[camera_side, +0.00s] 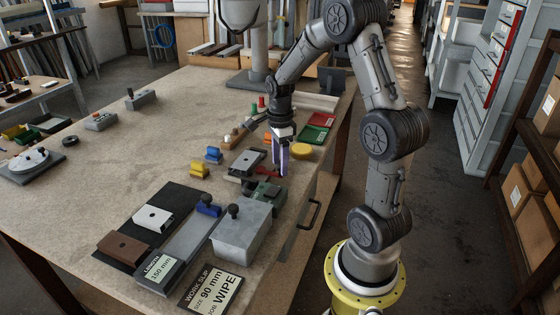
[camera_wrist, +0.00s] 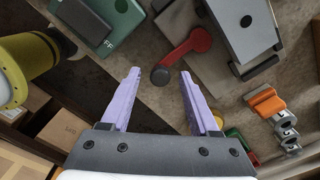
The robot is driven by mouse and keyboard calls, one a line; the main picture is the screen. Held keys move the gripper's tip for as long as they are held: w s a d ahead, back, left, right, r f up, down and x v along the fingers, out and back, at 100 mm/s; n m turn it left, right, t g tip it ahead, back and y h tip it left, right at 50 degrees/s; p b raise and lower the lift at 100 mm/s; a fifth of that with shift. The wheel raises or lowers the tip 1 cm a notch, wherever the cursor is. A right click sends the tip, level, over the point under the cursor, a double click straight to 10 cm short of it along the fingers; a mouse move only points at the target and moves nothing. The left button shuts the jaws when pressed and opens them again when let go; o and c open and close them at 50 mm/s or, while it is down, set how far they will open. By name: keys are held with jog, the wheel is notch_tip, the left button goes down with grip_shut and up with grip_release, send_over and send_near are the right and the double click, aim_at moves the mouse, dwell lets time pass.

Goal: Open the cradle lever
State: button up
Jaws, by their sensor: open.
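The cradle lever is a red arm with a dark round knob; in the wrist view the lever (camera_wrist: 196,42) runs from the grey cradle (camera_wrist: 182,22) down-left to its knob. In the side view the lever (camera_side: 267,171) shows small and red beside the cradle's grey profile (camera_side: 246,160). My gripper (camera_side: 281,168) points down at the table's right edge, next to the lever. In the wrist view my gripper (camera_wrist: 160,74) has its two lilac fingers apart, with the knob showing between the tips. Nothing is held; I cannot tell the exact height gap.
A green box (camera_side: 266,192) marked OFF or similar stands close by. Yellow (camera_side: 199,169) and blue (camera_side: 213,155) blocks lie left of the cradle. A yellow disc (camera_side: 301,151) and red and green trays (camera_side: 317,127) lie behind. A grey box with a knob (camera_side: 241,230) stands in front.

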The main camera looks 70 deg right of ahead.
notch_tip(320, 180, up, 14)
dwell(0.6)
jog(key=shift+f, duration=0.1)
jog(key=s+a+r+n+t, duration=0.1)
jog(key=a+r+n, duration=0.2)
jog(key=a, duration=0.4)
jog(key=s+a+r+n+t, duration=0.1)
jog(key=a+r+n+t, duration=0.2)
jog(key=a, duration=0.4)
jog(key=s+a+f+n, duration=0.2)
jog(key=s+a+n, duration=0.2)
jog(key=n, duration=0.6)
jog(key=s+a+f+n+t, duration=0.1)
jog(key=s+a+f+n, duration=0.2)
jog(key=n, duration=0.8)
jog(key=s, duration=0.2)
jog(key=shift+s+a+f+t, duration=0.15)
jog(key=shift+s+a+t, duration=0.15)
jog(key=shift+s+a, duration=0.1)
